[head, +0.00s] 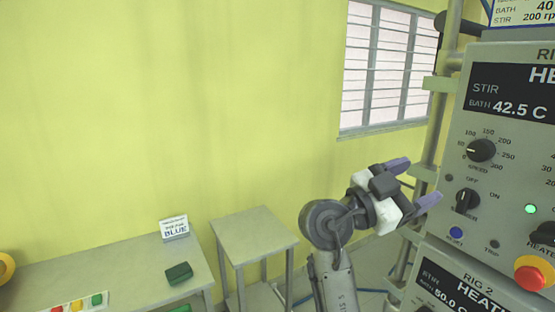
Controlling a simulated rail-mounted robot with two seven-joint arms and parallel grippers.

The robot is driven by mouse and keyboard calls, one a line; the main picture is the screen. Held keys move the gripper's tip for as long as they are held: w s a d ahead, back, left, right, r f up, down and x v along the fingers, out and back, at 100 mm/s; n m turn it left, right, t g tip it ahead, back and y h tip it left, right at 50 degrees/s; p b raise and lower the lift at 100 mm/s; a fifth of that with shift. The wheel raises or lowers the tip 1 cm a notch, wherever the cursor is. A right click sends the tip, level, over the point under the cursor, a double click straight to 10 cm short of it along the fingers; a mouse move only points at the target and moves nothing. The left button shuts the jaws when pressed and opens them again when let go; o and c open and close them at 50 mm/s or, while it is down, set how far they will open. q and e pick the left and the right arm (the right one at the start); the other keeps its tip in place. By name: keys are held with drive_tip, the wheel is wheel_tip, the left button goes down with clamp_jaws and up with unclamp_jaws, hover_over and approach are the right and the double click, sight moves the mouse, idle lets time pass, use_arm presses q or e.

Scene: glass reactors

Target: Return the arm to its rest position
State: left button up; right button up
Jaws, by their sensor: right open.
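My right gripper (414,184) is in the head view, right of centre, at the end of my right arm. Its two purple-tipped fingers are apart, with nothing between them. It is in front of the left edge of the rig control panel (476,226); I cannot tell whether it touches anything. My left gripper is not in the picture.
The panel has knobs, a green light (530,209) and a red button on a yellow base (530,278). A bench at lower left holds a green box (179,273) and a sign (174,228). A small table (254,236) stands beside it. A barred window (388,70) is behind.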

drive_tip(key=s+a+f+n+t+y, duration=0.2)
drive_tip(key=s+f+n+t+y, duration=0.1)
drive_tip(key=f+n+y, duration=0.55)
drive_tip(key=s+a+f+n+t+y, duration=0.2)
drive_tip(key=s+f+n+t+y, duration=0.3)
drive_tip(key=f, duration=0.6)
drive_tip(key=s+a+f+n+t+y, duration=0.1)
drive_tip(key=s+a+f+n+y, duration=0.1)
drive_tip(key=f+n+y, duration=0.75)
drive_tip(key=s+d+f+g+h, duration=0.25)
drive_tip(key=s+f+g, duration=0.65)
drive_tip(key=s+f, duration=1.7)
wheel_tip(320, 180, up, 33)
drive_tip(key=p, duration=3.4)
drive_tip(key=shift+s+d+r+p, duration=0.2)
drive_tip(key=shift+s+d+p, duration=0.1)
drive_tip(key=shift+p, duration=0.05)
